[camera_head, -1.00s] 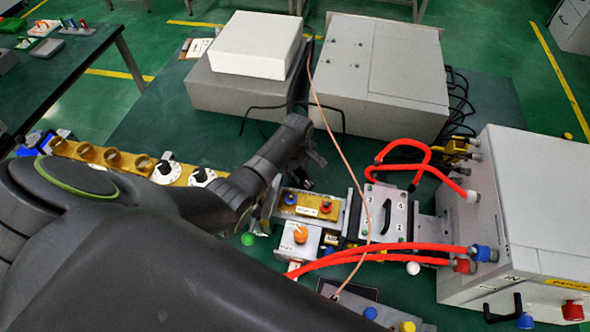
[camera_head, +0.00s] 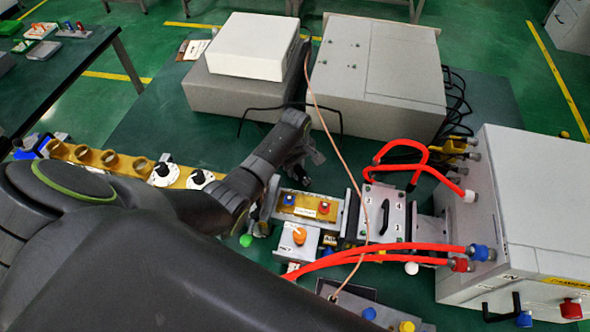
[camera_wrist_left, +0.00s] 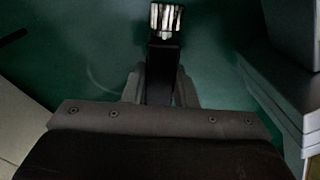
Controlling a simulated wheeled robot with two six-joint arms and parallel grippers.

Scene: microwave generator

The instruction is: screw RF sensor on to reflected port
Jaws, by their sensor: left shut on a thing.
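My left gripper (camera_head: 312,156) reaches in over the bench, above the gold waveguide section (camera_head: 306,209). In the left wrist view its jaws (camera_wrist_left: 161,88) are shut on a dark slim body with a silver ribbed connector, which I take to be the RF sensor (camera_wrist_left: 167,20). In the head view the sensor is mostly hidden by my arm. The waveguide section carries a blue-capped port (camera_head: 289,200) and a red-capped port (camera_head: 323,207). I cannot read which is the reflected port. My right gripper is not in view.
A thin copper-coloured cable (camera_head: 333,130) hangs across the waveguide line. Red hoses (camera_head: 385,252) run to the large grey cabinet (camera_head: 535,215) on the right. Grey boxes (camera_head: 380,75) stand at the back. A box with an orange knob (camera_head: 299,236) sits in front.

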